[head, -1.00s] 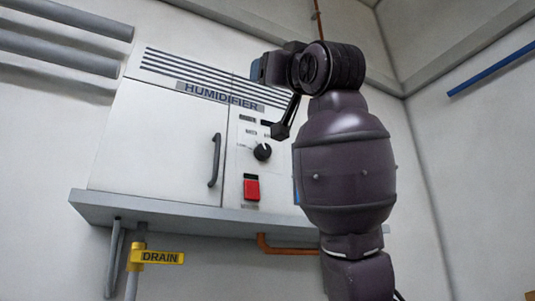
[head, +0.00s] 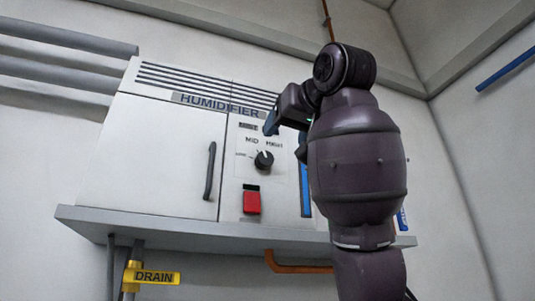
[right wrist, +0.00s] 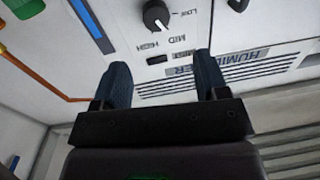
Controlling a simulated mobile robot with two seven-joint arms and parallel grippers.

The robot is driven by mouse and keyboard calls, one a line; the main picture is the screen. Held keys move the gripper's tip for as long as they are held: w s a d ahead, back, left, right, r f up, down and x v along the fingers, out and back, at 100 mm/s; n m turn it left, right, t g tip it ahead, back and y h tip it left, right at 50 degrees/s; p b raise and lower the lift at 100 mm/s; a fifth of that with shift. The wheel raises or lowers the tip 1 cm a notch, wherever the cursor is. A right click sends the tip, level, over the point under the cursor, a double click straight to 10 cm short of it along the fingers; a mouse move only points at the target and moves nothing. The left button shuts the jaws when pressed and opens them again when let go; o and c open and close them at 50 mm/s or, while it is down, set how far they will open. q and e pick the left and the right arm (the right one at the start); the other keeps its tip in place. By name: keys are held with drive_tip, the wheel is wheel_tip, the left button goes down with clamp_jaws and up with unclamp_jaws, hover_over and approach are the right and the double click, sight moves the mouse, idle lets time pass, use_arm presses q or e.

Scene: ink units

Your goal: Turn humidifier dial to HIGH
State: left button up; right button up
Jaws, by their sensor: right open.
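The humidifier (head: 155,150) is a white wall cabinet with a black round dial (head: 264,160) on its right-hand panel. LOW, MID and HIGH labels ring the dial, and its white pointer mark seems to be near MID. The dial also shows upside down at the top of the right wrist view (right wrist: 156,16). My right gripper (head: 271,122) is in front of the panel, above the dial in the head view. In the right wrist view its two blue fingers (right wrist: 162,78) are apart with nothing between them, and the dial lies beyond them. My left gripper is not in view.
A red switch (head: 251,200) sits below the dial, and a dark door handle (head: 210,170) is to the left. A grey shelf (head: 160,228) juts out under the cabinet. A yellow DRAIN tag (head: 152,277) and an orange pipe (head: 300,268) are below.

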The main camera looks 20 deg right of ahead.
sight(267, 158)
drive_tip(key=w+p, duration=0.3)
drive_tip(key=w, duration=0.6)
drive_tip(key=shift+w+a, duration=0.1)
drive_tip(key=shift+a, duration=0.1)
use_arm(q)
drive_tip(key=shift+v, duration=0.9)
use_arm(e)
drive_tip(key=shift+w+a, duration=0.1)
drive_tip(key=shift+w, duration=0.5)
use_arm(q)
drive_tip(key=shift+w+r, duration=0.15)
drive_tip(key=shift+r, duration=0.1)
use_arm(e)
drive_tip(key=shift+f, duration=0.1)
drive_tip(key=c, duration=0.9)
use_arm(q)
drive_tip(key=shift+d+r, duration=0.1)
